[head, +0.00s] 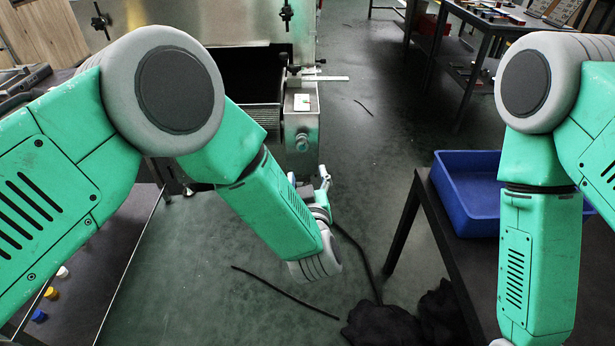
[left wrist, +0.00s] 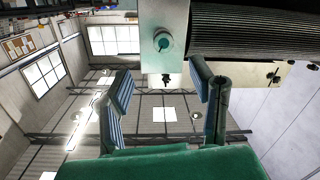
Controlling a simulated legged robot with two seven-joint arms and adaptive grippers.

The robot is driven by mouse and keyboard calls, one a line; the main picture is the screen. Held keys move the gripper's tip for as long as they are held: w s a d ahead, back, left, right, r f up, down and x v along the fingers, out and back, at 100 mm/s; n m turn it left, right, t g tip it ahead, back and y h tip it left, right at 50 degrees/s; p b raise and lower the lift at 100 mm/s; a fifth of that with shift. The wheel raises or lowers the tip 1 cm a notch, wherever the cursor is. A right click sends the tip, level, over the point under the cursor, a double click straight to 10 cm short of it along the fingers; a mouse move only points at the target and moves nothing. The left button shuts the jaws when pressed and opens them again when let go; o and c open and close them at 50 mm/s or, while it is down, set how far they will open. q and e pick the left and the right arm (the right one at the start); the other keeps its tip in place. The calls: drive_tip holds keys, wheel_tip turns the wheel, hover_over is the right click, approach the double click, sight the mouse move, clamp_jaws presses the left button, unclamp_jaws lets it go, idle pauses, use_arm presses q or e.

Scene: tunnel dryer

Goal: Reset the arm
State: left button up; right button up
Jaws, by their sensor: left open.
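My left arm (head: 270,205) bends in from the left, its forearm pointing down and to the right. My left gripper (head: 323,182) shows small behind the wrist, mostly hidden by it, just in front of the dryer. In the left wrist view the left gripper (left wrist: 165,98) has its two blue-green fingers spread apart with nothing between them. My right arm (head: 535,240) hangs down at the right; its gripper is out of the picture.
The metal dryer (head: 245,22) with a dark opening and a side box (head: 301,125) stands close ahead. A blue bin (head: 470,185) sits on a dark table (head: 440,215) at right. A black cloth (head: 385,325) lies on the floor. Colored caps (head: 52,292) lie at lower left.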

idle(0.3)
use_arm(q)
drive_tip(key=shift+a, duration=0.1)
drive_tip(key=s+a+f+m+g+h+p, duration=0.2)
drive_tip(key=s+a+f+m+g, duration=0.35)
drive_tip(key=s+a+f, duration=0.85)
drive_tip(key=s+a+g, duration=0.3)
drive_tip(key=s+a, duration=0.2)
drive_tip(key=s, duration=0.3)
drive_tip(key=s+a+n+g+y+p, duration=0.1)
drive_tip(key=s+a+g, duration=0.3)
drive_tip(key=s, duration=0.4)
drive_tip(key=s+a+g, duration=0.4)
drive_tip(key=s+a, duration=0.2)
drive_tip(key=s, duration=0.1)
drive_tip(key=shift+s+r+n+p, duration=0.15)
drive_tip(key=shift+s+n+p, duration=0.2)
drive_tip(key=shift+s, duration=0.05)
drive_tip(key=shift+w, duration=0.1)
